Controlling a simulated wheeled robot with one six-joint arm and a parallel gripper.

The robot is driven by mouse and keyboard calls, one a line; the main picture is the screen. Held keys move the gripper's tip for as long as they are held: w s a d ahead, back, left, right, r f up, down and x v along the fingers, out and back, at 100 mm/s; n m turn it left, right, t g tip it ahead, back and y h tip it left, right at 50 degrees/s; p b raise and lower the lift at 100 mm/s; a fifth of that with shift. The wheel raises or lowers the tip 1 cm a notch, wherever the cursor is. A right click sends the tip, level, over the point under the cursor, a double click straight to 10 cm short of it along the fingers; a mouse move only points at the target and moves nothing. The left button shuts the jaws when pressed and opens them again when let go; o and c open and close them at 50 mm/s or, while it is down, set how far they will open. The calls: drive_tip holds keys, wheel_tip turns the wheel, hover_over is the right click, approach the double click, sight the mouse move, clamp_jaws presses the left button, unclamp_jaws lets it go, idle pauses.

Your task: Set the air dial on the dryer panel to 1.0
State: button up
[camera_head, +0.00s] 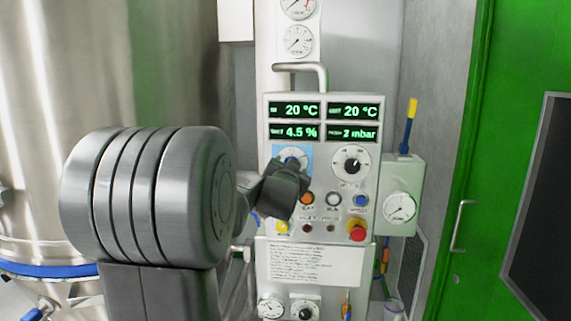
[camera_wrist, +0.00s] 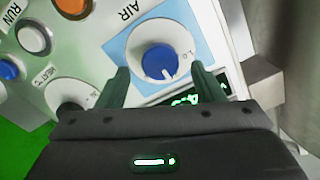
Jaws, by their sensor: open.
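The dryer panel (camera_head: 318,206) is a pale upright box with green displays, dials and buttons. The air dial (camera_wrist: 159,61) is a blue knob with a white pointer line on a white disc, set on a light blue square labelled AIR. In the head view the air dial (camera_head: 292,155) is partly hidden by my wrist. In the wrist view the white line points toward the lower right of the knob, and a small 1.0 mark shows at the disc's right. My gripper (camera_wrist: 164,85) is open, its two fingers on either side of the dial, with no clear contact visible.
A black-and-white dial (camera_head: 351,160) sits right of the air dial. Below are several buttons and a red mushroom button (camera_head: 357,231). A handle (camera_head: 301,68) juts above the panel. A steel vessel (camera_head: 60,100) stands at left, a green door (camera_head: 510,150) at right.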

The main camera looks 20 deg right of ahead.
drive_tip(key=shift+x, duration=1.3)
drive_tip(key=c, duration=1)
drive_tip(key=shift+o, duration=0.2)
drive_tip(key=shift+n, duration=0.3)
drive_tip(key=n+p, duration=0.3)
drive_tip(key=n, duration=0.8)
drive_tip(key=shift+a, duration=0.15)
drive_tip(key=shift+n, duration=0.4)
